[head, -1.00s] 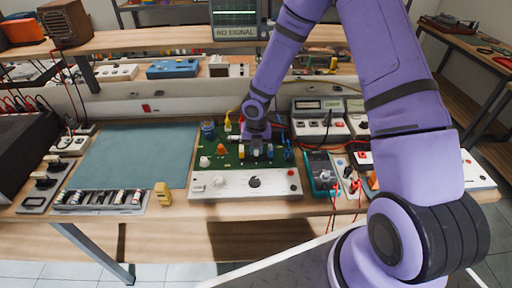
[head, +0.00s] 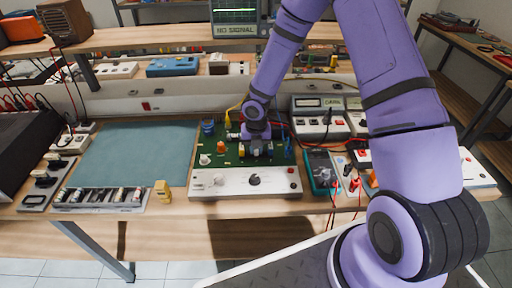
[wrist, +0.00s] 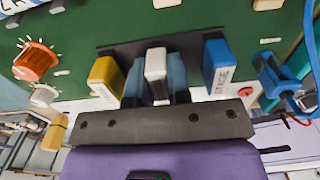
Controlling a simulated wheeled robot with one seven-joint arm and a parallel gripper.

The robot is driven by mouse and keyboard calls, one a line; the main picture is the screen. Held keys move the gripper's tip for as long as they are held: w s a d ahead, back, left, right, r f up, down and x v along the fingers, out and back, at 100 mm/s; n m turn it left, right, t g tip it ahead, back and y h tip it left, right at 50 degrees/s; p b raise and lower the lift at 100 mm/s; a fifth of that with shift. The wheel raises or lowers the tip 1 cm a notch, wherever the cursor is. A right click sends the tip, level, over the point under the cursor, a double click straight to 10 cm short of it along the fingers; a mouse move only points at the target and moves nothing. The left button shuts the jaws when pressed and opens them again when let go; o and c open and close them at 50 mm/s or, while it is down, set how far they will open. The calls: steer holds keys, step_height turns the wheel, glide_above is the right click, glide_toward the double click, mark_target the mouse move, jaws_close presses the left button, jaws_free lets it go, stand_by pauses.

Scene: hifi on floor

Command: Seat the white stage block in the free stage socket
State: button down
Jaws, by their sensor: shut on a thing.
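The white stage block (wrist: 155,66) is between the two blue-grey fingers of my gripper (wrist: 157,85) in the wrist view. My gripper is shut on it, over a dark strip on the green board (wrist: 190,20). A yellow block (wrist: 105,78) stands to its left and a blue block (wrist: 217,65) with a STAGE label to its right, both apart from the white block. The fingers hide the white block's base and the socket under it, so I cannot tell how deep it sits. In the head view my gripper (head: 256,146) is low over the green board.
An orange knob (wrist: 36,62) and a blue clip with a cable (wrist: 275,80) flank the row. A white control panel (head: 225,184) fronts the board. A multimeter (head: 321,170) stands to the right. A blue-green mat (head: 138,155) at left is clear.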

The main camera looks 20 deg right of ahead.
stand_by(0.3)
steer(key=c, duration=1)
jaws_free()
step_height(320, 180, up, 11)
steer(key=shift+f, duration=0.15)
